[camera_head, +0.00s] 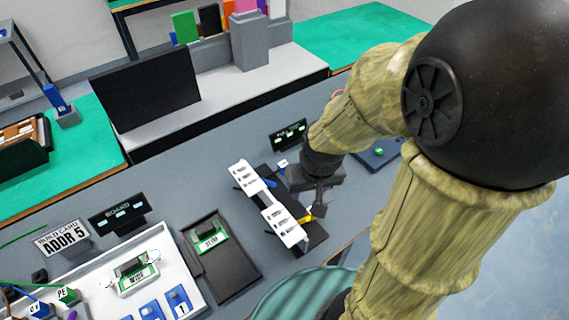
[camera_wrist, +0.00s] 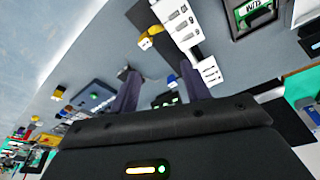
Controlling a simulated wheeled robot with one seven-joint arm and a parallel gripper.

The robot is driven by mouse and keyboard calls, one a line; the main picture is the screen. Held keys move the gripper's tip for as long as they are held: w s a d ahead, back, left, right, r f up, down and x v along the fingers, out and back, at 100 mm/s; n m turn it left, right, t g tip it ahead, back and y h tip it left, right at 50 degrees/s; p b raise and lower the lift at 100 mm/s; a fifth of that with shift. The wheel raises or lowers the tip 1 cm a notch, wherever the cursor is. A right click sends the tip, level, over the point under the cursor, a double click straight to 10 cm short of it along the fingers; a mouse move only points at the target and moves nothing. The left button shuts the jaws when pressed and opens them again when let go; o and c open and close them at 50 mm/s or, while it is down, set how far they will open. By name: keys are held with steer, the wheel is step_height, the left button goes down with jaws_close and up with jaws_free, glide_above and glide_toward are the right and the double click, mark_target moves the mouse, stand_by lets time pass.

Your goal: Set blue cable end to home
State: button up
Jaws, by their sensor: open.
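A white slotted strip (camera_head: 268,205) lies on a black base on the grey bench. A small blue piece (camera_head: 270,183) sits beside its upper half, and a blue-and-white piece (camera_head: 283,164) lies just beyond. I cannot tell which is the blue cable end. My gripper (camera_head: 318,212) hangs over the strip's right side, near a yellow piece (camera_head: 305,219). In the wrist view my gripper (camera_wrist: 155,68) is open with no object held. A small blue-topped piece (camera_wrist: 171,78) shows beyond the gap between its fingers. The strip (camera_wrist: 180,22) and yellow piece (camera_wrist: 150,35) lie further up.
A dark tray with a green board (camera_head: 210,237) stands left of the strip. A white tray (camera_head: 185,265) at bottom left holds another board and blue cards. A small black sign (camera_head: 289,133) stands behind the strip.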

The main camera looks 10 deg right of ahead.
steer(key=w+m+g+p, duration=0.1)
steer(key=w+m, duration=0.5)
steer(key=w, duration=0.8)
steer(key=m+g+p, duration=0.1)
steer(key=m+g, duration=0.1)
steer(key=m, duration=0.5)
glide_above(283, 164)
step_height(283, 164, down, 5)
steer(key=shift+w+f, duration=0.1)
steer(key=shift+f, duration=0.05)
steer(key=shift+d+f, duration=0.1)
step_height(283, 164, down, 17)
steer(key=p, duration=0.4)
steer(key=shift+f, duration=0.1)
jaws_close()
